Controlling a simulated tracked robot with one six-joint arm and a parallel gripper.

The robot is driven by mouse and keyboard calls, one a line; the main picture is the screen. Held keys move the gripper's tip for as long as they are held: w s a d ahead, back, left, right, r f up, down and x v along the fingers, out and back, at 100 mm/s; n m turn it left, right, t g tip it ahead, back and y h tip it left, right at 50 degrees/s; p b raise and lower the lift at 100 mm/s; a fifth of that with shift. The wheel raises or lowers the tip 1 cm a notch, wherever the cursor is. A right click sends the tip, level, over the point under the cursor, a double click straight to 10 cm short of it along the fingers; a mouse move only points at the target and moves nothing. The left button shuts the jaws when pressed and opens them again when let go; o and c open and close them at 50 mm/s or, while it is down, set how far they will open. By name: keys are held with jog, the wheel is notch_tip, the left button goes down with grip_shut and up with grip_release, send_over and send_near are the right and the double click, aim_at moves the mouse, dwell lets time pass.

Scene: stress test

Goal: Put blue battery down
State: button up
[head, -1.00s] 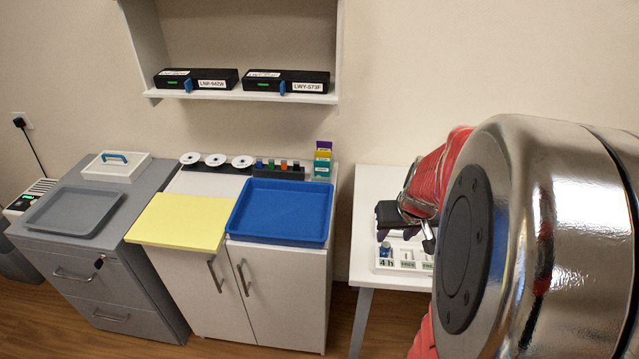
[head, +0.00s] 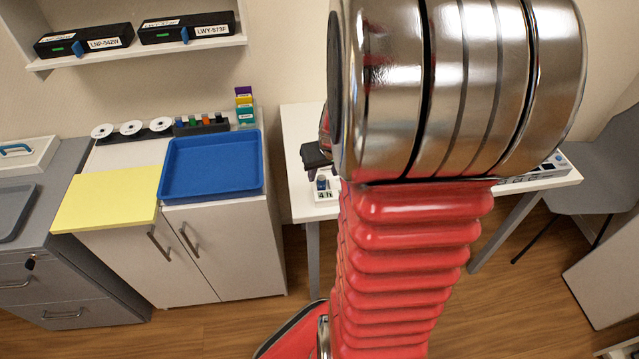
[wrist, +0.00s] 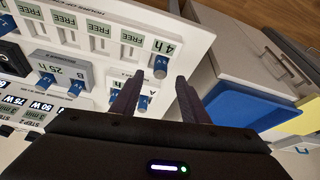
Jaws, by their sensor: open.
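A blue battery (wrist: 160,67) stands at the slot marked 4 h on the white charging board (wrist: 85,42). In the head view the same battery (head: 321,183) shows beside the 4 h label. My gripper (wrist: 158,80) is open, its two dark fingers apart, with the battery just beyond and between their tips. I cannot tell whether a finger touches it. In the head view only the dark body of my gripper shows, above the board; my arm hides most of the board.
Several slots beside the 4 h one read FREE. A blue tray (head: 212,165) and a yellow pad (head: 108,198) lie on the cabinet to the left. A grey chair (head: 600,165) stands at the right.

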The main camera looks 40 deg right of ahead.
aim_at(321, 177)
jog(key=shift+x, duration=1.6)
jog(key=shift+w, duration=0.1)
jog(key=shift+c, duration=0.3)
grip_shut()
